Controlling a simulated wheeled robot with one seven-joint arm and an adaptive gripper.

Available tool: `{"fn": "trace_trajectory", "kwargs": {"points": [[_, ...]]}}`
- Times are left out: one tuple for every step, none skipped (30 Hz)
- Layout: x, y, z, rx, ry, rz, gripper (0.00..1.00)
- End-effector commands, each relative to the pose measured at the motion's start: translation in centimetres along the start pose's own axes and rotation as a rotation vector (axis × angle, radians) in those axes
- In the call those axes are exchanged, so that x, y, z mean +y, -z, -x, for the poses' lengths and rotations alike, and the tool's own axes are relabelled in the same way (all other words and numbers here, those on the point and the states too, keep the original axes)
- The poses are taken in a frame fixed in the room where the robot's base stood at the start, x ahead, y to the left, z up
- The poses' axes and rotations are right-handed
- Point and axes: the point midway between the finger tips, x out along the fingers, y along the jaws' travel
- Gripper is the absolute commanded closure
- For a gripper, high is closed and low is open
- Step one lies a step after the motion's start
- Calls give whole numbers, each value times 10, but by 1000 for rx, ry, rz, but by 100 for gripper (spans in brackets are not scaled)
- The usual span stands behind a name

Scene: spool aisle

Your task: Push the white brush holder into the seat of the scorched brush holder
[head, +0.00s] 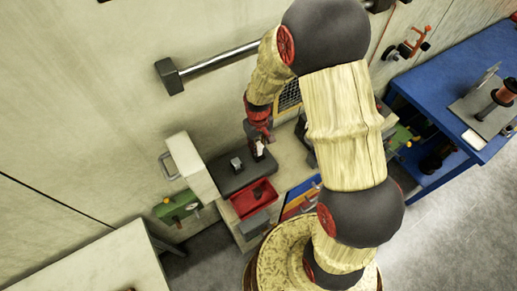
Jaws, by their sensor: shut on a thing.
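My gripper (259,146) is in the head view, pointing down over the dark slab (230,178) on the bench by the wall. It is shut on a small white piece, which looks like the white brush holder (260,149). The fingers partly hide it, and I cannot tell whether it touches the slab or a seat. A small grey block (237,163) stands on the slab just left of the gripper. I cannot make out the scorched brush holder or its seat for sure.
A red tray (267,206) with something dark in it sits in front of the slab. A pale upright box (190,165) stands at the left. A metal bar (218,59) sticks out along the wall above. A blue bench (440,82) with a spool is at the right.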

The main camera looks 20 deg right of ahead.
Motion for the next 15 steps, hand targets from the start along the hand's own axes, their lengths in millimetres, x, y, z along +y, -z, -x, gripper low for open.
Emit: {"fn": "trace_trajectory", "kwargs": {"points": [[-1, -3, -8, -7, 1, 0, 100], [-1, -3, -13, -8, 1, 0, 100], [-1, -2, -17, -6, 1, 0, 100], [-1, -2, -20, -5, 1, 0, 100], [-1, -2, -22, -4, 1, 0, 100], [-1, -2, -23, -3, 1, 0, 100], [0, -1, -24, -3, 1, 0, 100], [0, -1, -23, -2, 0, 0, 100], [-1, -1, -23, -2, 0, 0, 100], [-1, -2, -23, -2, 0, 0, 100], [-1, -2, -23, -2, 0, 0, 100], [-1, -2, -24, -2, 0, 0, 100], [-1, -2, -24, -3, 0, 0, 100], [-1, -2, -25, -3, 0, 0, 100], [-1, -2, -26, -3, 1, 0, 100]]}}
